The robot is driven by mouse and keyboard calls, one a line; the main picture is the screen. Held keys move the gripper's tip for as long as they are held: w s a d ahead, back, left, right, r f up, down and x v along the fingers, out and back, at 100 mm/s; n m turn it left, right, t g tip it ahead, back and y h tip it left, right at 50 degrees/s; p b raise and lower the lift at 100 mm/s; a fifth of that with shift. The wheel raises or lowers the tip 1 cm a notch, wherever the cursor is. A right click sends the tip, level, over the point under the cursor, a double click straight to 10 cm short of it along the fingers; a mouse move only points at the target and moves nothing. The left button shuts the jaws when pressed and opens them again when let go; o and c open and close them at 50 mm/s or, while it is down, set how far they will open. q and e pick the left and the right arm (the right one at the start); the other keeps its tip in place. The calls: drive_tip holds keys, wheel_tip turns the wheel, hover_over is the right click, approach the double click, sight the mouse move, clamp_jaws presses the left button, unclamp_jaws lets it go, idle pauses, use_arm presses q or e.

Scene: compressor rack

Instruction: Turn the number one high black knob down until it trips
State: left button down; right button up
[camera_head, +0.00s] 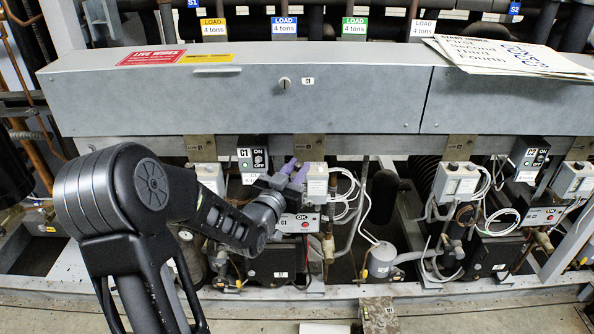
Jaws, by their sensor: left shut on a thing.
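My left arm comes in from the left and its gripper (291,172), with purple fingers, reaches to the grey control box (317,181) of the C1 unit. The fingers are shut at the left side of this box, at the place of a black knob. The knob itself is hidden by the fingers and wrist, so its turn does not show. The C1 ON/OFF switch box (252,160) is just left of the fingers. My right gripper is not in view.
A long grey metal housing (240,95) runs above the fingers. The OK module (298,222) is below my wrist, and white cables (347,195) hang to the right. A similar control box (456,181) stands further right. Papers (510,57) lie on the housing.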

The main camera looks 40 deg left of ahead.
use_arm(q)
drive_tip(key=shift+w+d+f+n+g+y+b, duration=0.1)
drive_tip(key=shift+n+g+y+b, duration=0.15)
drive_tip(key=shift+n+y+b, duration=0.3)
drive_tip(key=shift+d+f+n+g+y+b, duration=0.1)
drive_tip(key=shift+d+n+g+y+b, duration=0.15)
drive_tip(key=shift+y+b, duration=0.5)
drive_tip(key=shift+w+n+g+y+b, duration=0.1)
drive_tip(key=shift+n+g+y+b, duration=0.1)
drive_tip(key=shift+n+y+b, duration=0.4)
drive_tip(key=shift+r+n+g+y+b, duration=0.1)
drive_tip(key=shift+n+g+y+b, duration=0.35)
drive_tip(key=shift+y, duration=0.45)
drive_tip(key=shift+r+n+g+y, duration=0.1)
drive_tip(key=shift+n+g+y, duration=0.7)
drive_tip(key=shift+y, duration=0.2)
drive_tip(key=c, duration=1.2)
unclamp_jaws()
drive_tip(key=shift+c, duration=0.2)
drive_tip(key=shift+s+d, duration=0.1)
drive_tip(key=v, duration=0.7)
drive_tip(key=shift+s+d, duration=0.2)
